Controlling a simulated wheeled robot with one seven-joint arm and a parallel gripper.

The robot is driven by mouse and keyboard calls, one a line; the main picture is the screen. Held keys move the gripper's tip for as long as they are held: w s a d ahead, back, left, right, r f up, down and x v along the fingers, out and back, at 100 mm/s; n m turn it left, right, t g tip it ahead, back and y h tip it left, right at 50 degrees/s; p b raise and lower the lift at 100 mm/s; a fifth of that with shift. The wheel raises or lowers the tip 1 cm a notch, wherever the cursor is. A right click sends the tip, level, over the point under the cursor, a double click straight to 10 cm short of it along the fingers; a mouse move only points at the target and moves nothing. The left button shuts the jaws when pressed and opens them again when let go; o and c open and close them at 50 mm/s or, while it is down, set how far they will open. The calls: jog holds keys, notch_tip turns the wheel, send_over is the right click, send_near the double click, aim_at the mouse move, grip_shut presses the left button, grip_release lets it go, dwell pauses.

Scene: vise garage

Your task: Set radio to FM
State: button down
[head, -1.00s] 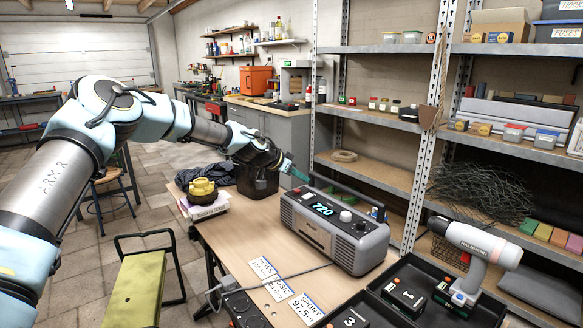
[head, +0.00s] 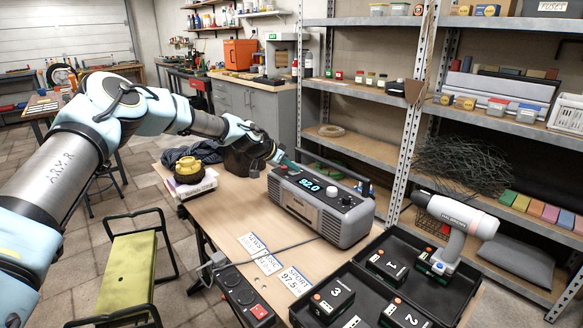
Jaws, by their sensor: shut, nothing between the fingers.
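The grey radio (head: 318,212) stands on the wooden workbench in the head view. Its lit display (head: 311,185) reads what looks like 92.0. A white knob (head: 332,191) sits right of the display, and a smaller dark control (head: 347,199) with a red mark sits near the right end. My gripper (head: 288,163) is shut and empty, its teal fingertips at the radio's top left end. I cannot tell whether they touch it or which control lies under them.
Station cards (head: 268,262) lie in front of the radio. A power strip (head: 240,296) with a red switch is at the bench's front edge. An open black case (head: 462,283) holds batteries and a drill (head: 452,222).

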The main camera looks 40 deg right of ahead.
jog(key=shift+w, duration=0.1)
jog(key=shift+d+r+b, duration=0.1)
jog(key=shift+d+b, duration=0.3)
jog(key=shift+d, duration=0.1)
jog(key=shift+d+r, duration=0.15)
